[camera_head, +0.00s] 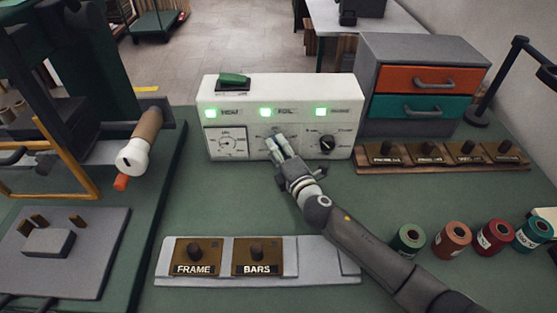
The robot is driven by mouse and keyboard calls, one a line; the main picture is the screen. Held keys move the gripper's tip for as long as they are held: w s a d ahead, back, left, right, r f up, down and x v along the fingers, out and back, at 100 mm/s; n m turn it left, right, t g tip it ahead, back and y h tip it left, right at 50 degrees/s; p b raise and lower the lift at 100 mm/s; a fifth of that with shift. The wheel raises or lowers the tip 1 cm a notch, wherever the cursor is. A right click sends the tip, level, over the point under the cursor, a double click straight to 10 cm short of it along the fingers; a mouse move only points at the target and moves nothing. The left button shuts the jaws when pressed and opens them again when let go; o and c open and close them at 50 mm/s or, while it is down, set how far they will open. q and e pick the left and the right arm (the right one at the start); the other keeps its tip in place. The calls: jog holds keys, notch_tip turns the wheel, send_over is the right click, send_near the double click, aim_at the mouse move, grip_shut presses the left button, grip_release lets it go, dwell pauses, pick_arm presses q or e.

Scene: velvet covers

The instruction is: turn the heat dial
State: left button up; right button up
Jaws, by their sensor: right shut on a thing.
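A white control box (282,98) stands on the green bench, with three lit green lamps in a row. My left gripper is not in view.
A green rocker switch (234,79) is on top of the box. A grey drawer unit (415,48) and a rack of stamps (440,155) stand to the right. Several coloured rolls (452,238) stand at front right. A FRAME and BARS tray (220,280) lies in front.

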jog(key=shift+f+m+t+b, duration=0.2)
jog(key=shift+m+t+b, duration=0.1)
jog(key=shift+m+b, duration=0.55)
jog(key=o, duration=1)
jog(key=shift+r, duration=0.1)
jog(key=shift+s, duration=0.1)
jog(key=v, duration=1.2)
jog(key=shift+d, duration=0.2)
